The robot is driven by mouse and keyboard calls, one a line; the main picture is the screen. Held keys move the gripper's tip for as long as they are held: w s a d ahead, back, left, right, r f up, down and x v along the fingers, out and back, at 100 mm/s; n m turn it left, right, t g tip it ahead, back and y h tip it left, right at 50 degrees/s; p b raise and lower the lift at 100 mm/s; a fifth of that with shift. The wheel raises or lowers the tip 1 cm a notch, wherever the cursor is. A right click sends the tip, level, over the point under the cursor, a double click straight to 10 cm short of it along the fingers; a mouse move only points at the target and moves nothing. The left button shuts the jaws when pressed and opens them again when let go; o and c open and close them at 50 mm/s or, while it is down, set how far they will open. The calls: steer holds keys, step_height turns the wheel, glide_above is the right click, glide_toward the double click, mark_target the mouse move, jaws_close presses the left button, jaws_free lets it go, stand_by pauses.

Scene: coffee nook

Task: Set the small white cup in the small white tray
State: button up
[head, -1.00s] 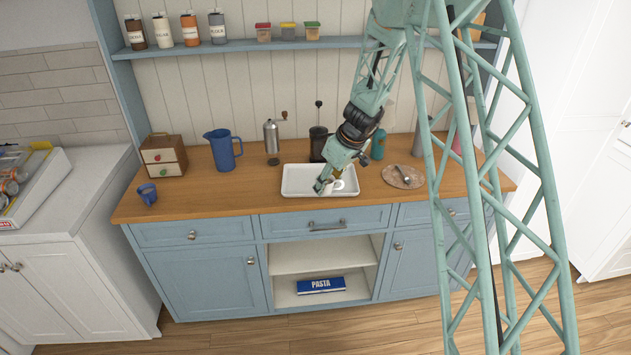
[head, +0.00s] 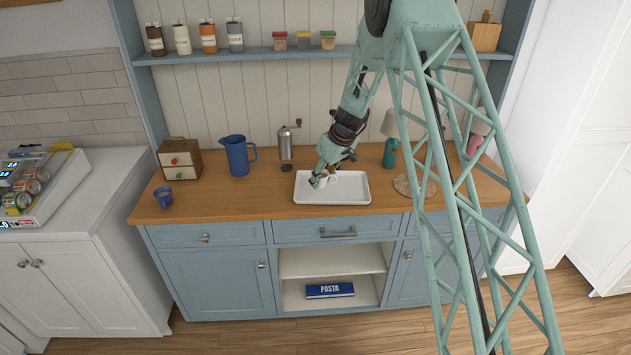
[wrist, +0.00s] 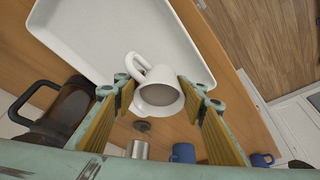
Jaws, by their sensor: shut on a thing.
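The small white cup (head: 331,178) is between the fingers of my gripper (head: 319,182), which is shut on it. In the wrist view the cup (wrist: 158,98) sits between both fingertips (wrist: 157,84), with its handle toward the tray and its mouth partly toward the camera. The small white tray (head: 345,198) lies on the wooden counter. In the head view the cup is over the left half of the tray. The tray also shows in the wrist view (wrist: 95,35). I cannot tell whether the cup touches the tray floor.
A blue mug (head: 163,197) and a small drawer box (head: 179,160) are at the left. A round board (head: 405,186) is at the right. The tray looks otherwise empty.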

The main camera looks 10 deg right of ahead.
steer(key=shift+w+a+f+p, duration=0.1)
steer(key=shift+w+a, duration=0.15)
steer(key=shift+w, duration=0.4)
steer(key=shift+w+a+f+p, duration=0.1)
steer(key=shift+w+a, duration=0.1)
steer(key=shift+w, duration=0.5)
steer(key=shift+w+a+p, duration=0.1)
steer(key=shift+w+a, duration=0.15)
steer(key=shift+w, duration=0.4)
steer(key=shift+f, duration=0.1)
steer(key=shift+f, duration=1.65)
steer(key=shift+f, duration=0.15)
steer(key=o, duration=1.1)
steer(key=shift+c, duration=0.2)
